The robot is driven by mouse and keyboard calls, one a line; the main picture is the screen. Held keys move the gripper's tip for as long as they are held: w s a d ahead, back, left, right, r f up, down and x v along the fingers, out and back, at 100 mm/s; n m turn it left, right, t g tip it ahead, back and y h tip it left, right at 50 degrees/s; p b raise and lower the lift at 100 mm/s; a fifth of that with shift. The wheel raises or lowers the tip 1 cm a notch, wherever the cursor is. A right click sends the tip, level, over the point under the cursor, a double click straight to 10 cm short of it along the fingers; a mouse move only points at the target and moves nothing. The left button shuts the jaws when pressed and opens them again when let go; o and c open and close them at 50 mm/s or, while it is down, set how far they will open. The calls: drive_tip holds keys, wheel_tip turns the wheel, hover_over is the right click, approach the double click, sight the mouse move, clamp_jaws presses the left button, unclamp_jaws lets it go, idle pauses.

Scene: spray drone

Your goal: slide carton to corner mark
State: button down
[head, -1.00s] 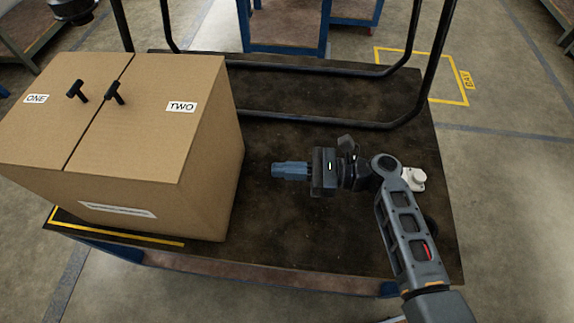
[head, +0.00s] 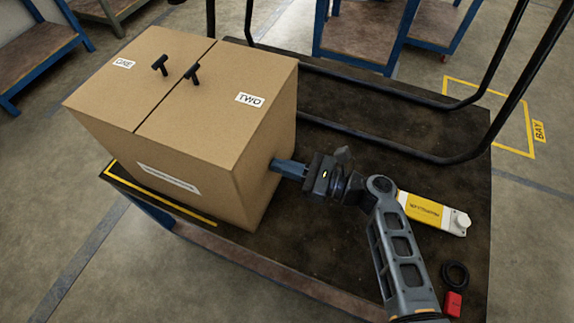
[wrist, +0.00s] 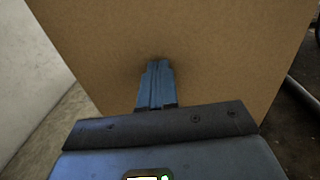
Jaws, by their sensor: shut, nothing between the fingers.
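The brown carton (head: 186,130) stands upright on the dark cart deck (head: 330,255), with flaps labelled ONE and TWO and two black T-handles on top. The yellow corner mark (head: 160,195) shows along the deck's front left edge; its other arm is partly hidden behind the carton. My gripper (head: 277,167) is shut and empty, its fingertips at the carton's right side face. In the wrist view, the shut fingers (wrist: 157,75) point at the broad carton face (wrist: 215,50) and appear to touch it.
Black rails (head: 400,153) run along the deck's back. A yellow and white device (head: 430,212), a black ring (head: 455,274) and a red block (head: 453,303) lie right of my arm. A floor bay marking (head: 538,131) and blue benches (head: 365,40) are beyond the cart.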

drive_tip(key=b+x, duration=0.3)
drive_tip(key=x, duration=0.8)
drive_tip(key=shift+f, duration=0.15)
drive_tip(key=shift+w+a, duration=0.15)
drive_tip(key=shift+a, duration=0.25)
drive_tip(key=shift+d, duration=0.1)
